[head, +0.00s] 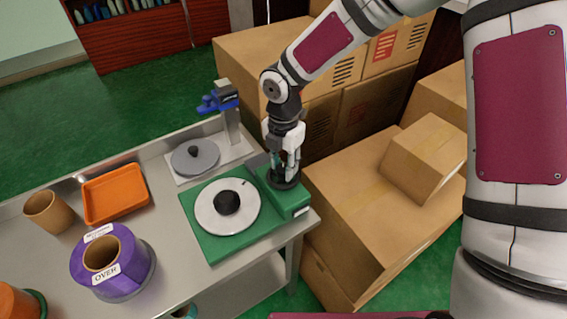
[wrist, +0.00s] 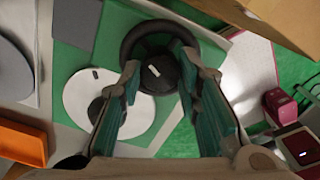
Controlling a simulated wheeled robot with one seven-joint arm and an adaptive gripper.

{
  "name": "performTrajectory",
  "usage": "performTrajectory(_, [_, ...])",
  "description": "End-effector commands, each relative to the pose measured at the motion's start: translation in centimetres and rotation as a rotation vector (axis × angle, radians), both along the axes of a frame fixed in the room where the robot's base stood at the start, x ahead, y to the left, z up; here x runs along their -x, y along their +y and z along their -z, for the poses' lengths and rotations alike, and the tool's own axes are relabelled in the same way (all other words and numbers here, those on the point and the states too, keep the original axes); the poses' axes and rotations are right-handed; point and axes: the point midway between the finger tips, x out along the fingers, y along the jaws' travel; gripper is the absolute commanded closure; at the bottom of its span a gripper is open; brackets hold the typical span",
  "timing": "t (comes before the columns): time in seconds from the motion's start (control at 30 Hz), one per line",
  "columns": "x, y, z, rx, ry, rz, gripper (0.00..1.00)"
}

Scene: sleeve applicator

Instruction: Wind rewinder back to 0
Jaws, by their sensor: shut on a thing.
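The rewinder is a green unit (head: 222,252) at the right end of the metal table. A white disc (head: 212,217) with a black hub (head: 227,203) and a small dark mark near its rim lies on it. The disc also shows in the wrist view (wrist: 82,84). A black dial (head: 284,184) sits on the raised green block at the right. In the wrist view its round flange (wrist: 130,43) surrounds a black knob (wrist: 161,72) with a white line. My gripper (head: 287,170) points down over the dial. Its fingers are shut on the knob's sides.
A grey disc stand (head: 203,158) with a blue clamp is behind the rewinder. An orange tray (head: 115,194), a brown cup (head: 48,212) and a purple roll (head: 128,258) stand to the left. Cardboard boxes (head: 355,215) crowd the right side.

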Motion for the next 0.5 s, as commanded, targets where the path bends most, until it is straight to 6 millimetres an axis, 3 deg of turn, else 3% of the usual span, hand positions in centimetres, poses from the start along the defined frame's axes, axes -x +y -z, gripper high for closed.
performTrajectory(0.5, [-0.04,0.06,-0.04,-0.001,-0.002,-0.393,0.97])
